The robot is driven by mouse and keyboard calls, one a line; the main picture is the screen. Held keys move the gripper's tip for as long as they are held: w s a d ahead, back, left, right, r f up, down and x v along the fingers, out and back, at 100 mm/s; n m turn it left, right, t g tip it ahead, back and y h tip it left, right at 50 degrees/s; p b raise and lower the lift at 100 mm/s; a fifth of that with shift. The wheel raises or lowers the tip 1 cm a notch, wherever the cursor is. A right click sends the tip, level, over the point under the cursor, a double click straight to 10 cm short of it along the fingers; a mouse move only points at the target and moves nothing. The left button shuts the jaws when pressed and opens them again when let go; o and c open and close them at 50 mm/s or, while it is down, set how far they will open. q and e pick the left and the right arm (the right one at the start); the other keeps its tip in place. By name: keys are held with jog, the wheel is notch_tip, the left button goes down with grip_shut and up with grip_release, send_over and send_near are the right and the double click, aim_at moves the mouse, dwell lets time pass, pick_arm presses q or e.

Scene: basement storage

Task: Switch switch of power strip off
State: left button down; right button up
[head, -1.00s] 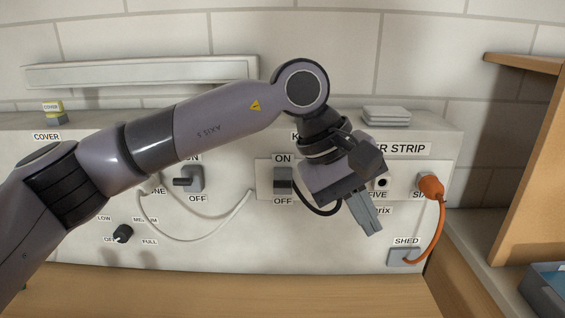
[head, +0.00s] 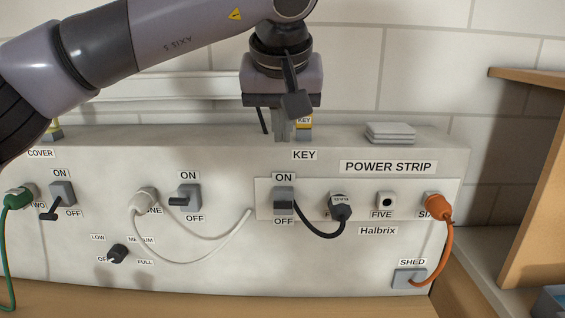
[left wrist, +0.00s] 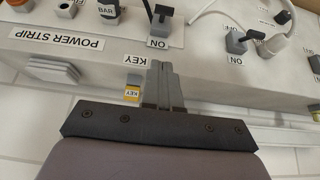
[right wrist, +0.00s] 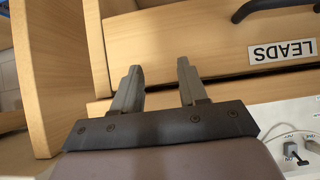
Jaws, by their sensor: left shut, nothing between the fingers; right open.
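The power strip (head: 350,185) is a pale plate on the front of a grey-white panel. Its switch (head: 284,194) sits at the left end between ON and OFF labels. Its dark lever juts out below the middle of the grey housing; I cannot tell its setting for sure. The switch also shows at the top of the left wrist view (left wrist: 161,18). My left gripper (head: 284,138) is shut and empty, pointing down near the panel's top edge, above the switch and apart from it. My right gripper (right wrist: 159,68) is open and empty before wooden drawers.
A black plug (head: 340,207) and an orange plug (head: 434,204) sit in the strip, right of the switch. A yellow KEY tag (head: 304,122) is beside my left fingers. Another switch (head: 188,197) is further left. A LEADS drawer (right wrist: 210,35) faces my right gripper.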

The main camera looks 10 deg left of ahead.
pick_arm(q)
jog(key=p, duration=0.1)
send_over(283, 205)
jog(key=w, duration=0.1)
notch_tip(283, 205, down, 9)
jog(key=shift+a+r, duration=0.15)
jog(key=shift+s+f, duration=0.2)
jog(key=shift+f, duration=0.35)
jog(key=shift+s+f, duration=0.15)
jog(key=shift+f, duration=0.35)
jog(key=shift+s+f, duration=0.15)
jog(key=shift+f, duration=0.55)
notch_tip(283, 205, down, 7)
jog(key=s+t+y+b, duration=0.1)
jog(key=s+t+b, duration=0.2)
jog(key=b, duration=1.6)
jog(key=t, duration=0.3)
jog(key=shift+d+b, duration=0.35)
jog(key=shift+d, duration=0.05)
jog(key=shift+f, duration=0.1)
